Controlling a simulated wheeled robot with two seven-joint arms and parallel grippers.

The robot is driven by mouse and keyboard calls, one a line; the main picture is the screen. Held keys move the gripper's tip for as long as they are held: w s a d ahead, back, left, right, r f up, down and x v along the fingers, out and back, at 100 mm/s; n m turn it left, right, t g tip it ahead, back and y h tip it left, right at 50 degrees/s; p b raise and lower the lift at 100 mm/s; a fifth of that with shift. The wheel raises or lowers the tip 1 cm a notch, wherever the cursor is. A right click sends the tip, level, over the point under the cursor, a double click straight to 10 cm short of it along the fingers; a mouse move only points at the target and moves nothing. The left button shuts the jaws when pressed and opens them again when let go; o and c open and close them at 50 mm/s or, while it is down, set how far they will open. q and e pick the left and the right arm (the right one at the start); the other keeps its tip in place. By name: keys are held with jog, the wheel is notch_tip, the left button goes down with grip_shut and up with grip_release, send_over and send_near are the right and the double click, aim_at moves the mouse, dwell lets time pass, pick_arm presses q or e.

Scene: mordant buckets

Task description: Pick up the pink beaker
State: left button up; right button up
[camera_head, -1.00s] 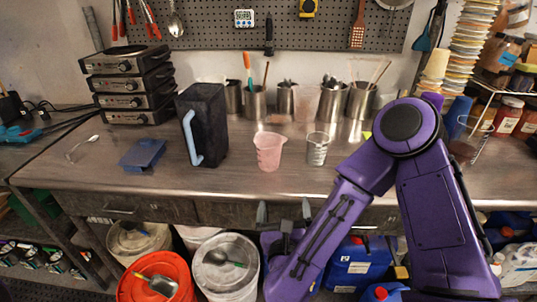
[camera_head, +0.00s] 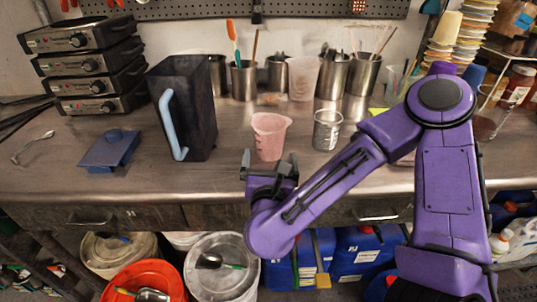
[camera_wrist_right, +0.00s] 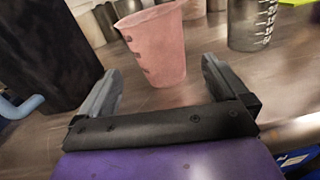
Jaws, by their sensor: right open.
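The pink beaker (camera_head: 269,138) stands upright on the metal counter, just beyond my right gripper. My right gripper (camera_head: 269,160) is open and empty at the counter's front part, its fingers pointing toward the beaker. In the right wrist view the pink beaker (camera_wrist_right: 156,45) stands ahead, between the lines of the two spread fingers of the gripper (camera_wrist_right: 160,85), and a little beyond their tips. The fingers do not appear to touch it. My left gripper is not in view.
A tall dark pitcher (camera_head: 190,115) with a light blue handle stands left of the beaker. A clear graduated beaker (camera_head: 327,131) stands close on its right. Metal cups with utensils (camera_head: 333,77) line the back. A blue box (camera_head: 110,150) lies at left.

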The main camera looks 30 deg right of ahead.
aim_at(269, 148)
jog(key=shift+p+x, duration=0.4)
jog(key=shift+x, duration=0.55)
jog(key=p+x, duration=0.1)
jog(key=x, duration=0.5)
jog(key=shift+w+p, duration=0.1)
jog(key=shift+p, duration=0.2)
jog(key=shift+a, duration=0.1)
jog(key=c, duration=1)
